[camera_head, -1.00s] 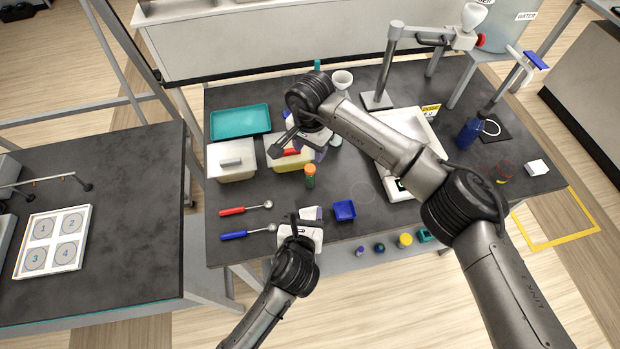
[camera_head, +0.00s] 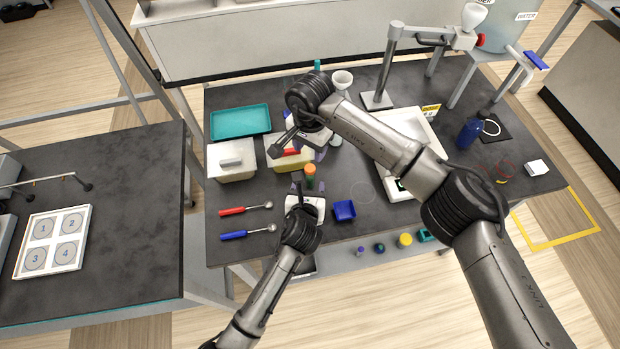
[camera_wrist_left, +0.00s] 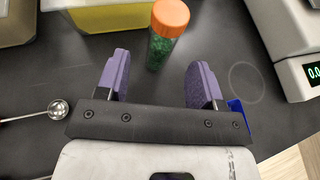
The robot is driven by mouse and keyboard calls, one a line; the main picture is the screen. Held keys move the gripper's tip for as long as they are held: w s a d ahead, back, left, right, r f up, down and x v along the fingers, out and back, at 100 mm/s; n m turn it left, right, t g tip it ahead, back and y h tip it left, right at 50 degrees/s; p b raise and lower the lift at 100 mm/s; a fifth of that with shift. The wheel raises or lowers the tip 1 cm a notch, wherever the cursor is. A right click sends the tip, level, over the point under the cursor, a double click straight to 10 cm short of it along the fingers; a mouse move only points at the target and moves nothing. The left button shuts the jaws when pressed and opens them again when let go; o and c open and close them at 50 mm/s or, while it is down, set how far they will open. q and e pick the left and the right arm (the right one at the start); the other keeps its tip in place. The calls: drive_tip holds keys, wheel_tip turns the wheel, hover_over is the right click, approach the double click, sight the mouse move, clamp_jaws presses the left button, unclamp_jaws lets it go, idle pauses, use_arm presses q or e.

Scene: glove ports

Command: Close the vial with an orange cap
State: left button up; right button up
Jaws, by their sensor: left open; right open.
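The vial (camera_head: 310,183) stands upright on the dark bench with green contents, and the orange cap (camera_head: 310,169) sits on its top. In the left wrist view the vial (camera_wrist_left: 160,50) and its orange cap (camera_wrist_left: 171,15) are just beyond the fingertips, near the middle of the gap; I cannot tell how tightly the cap sits. My left gripper (camera_head: 308,189) is open and empty, low in front of the vial; its purple fingers (camera_wrist_left: 160,75) show apart in the wrist view. My right gripper (camera_head: 299,150) is open over the yellow container, behind the vial; its arm partly hides it.
Red (camera_head: 232,211) and blue (camera_head: 234,235) handled spoons lie in front. A small blue box (camera_head: 344,211) is right of my left gripper. A white balance (camera_head: 430,150) is farther right.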

sight(309, 181)
use_arm(q)
drive_tip(key=shift+x, duration=2)
clamp_jaws()
